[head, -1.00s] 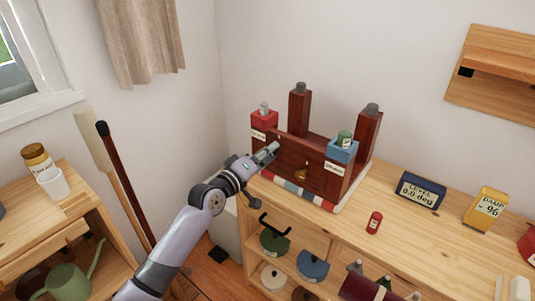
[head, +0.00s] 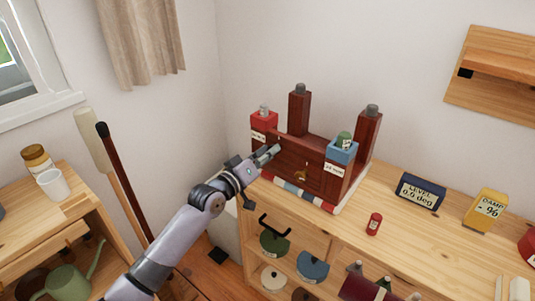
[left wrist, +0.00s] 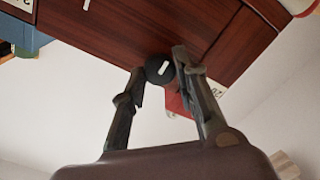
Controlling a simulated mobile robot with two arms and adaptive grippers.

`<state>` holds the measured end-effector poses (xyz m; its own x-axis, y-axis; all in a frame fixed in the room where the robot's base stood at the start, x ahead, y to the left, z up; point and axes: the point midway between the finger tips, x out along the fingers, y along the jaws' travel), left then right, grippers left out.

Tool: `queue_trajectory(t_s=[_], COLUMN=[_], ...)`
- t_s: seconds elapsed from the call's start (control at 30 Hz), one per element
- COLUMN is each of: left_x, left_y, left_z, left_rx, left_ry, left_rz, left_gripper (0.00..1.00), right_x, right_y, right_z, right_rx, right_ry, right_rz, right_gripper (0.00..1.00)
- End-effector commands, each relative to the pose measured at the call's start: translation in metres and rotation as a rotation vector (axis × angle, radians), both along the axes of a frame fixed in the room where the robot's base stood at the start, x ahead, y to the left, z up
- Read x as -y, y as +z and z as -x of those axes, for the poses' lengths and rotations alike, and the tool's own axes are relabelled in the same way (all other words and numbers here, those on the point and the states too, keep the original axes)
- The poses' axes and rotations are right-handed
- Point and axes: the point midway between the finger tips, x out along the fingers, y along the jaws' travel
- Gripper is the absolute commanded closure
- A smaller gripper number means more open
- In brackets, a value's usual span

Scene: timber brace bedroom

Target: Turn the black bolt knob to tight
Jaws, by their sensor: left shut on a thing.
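The black bolt knob (left wrist: 158,71) shows in the left wrist view as a round black cap with a pale mark, against the dark red-brown wooden frame (left wrist: 125,25). My left gripper (left wrist: 157,66) has its two fingers on either side of the knob and is shut on it. In the head view my left gripper (head: 272,153) reaches the near left side of the wooden frame (head: 300,157), and the knob is hidden there behind the fingers. My right gripper is not in view.
The frame has a red block (head: 264,121) and a blue block (head: 341,151) on its corners. On the bench to the right are a small red cylinder (head: 374,223), a level display (head: 419,191) and a yellow damp meter (head: 486,209). Bare bench lies between them.

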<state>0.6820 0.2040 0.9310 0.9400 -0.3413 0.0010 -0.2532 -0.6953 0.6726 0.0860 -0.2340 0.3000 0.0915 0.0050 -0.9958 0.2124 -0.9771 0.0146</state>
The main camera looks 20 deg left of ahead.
Motion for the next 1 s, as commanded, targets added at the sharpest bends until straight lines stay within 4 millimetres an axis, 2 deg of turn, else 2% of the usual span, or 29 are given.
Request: queue_trajectory(t_s=[0.07,0.1,0.4,0.77,0.87,1.0], left_x=[0.001,0.001,0.0,-0.002,-0.006,-0.016], left_y=[-0.003,-0.004,-0.002,-0.001,-0.002,-0.003], left_z=[0.001,0.001,0.0,0.005,0.017,0.045], left_rx=[-0.006,-0.006,-0.003,-0.002,-0.003,-0.005], left_ry=[-0.001,-0.001,-0.001,-0.001,-0.001,0.0], left_rz=[-0.003,-0.003,-0.001,0.0,-0.001,-0.002], left_gripper=[1.0,0.71,0.52,0.52,0.52,0.52], right_x=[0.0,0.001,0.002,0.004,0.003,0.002], right_y=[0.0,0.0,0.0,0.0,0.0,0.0], right_z=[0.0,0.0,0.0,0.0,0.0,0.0], right_rx=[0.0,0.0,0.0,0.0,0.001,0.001], right_ry=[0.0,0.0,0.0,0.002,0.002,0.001], right_rz=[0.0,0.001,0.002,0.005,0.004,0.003], right_gripper=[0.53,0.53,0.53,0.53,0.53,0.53])
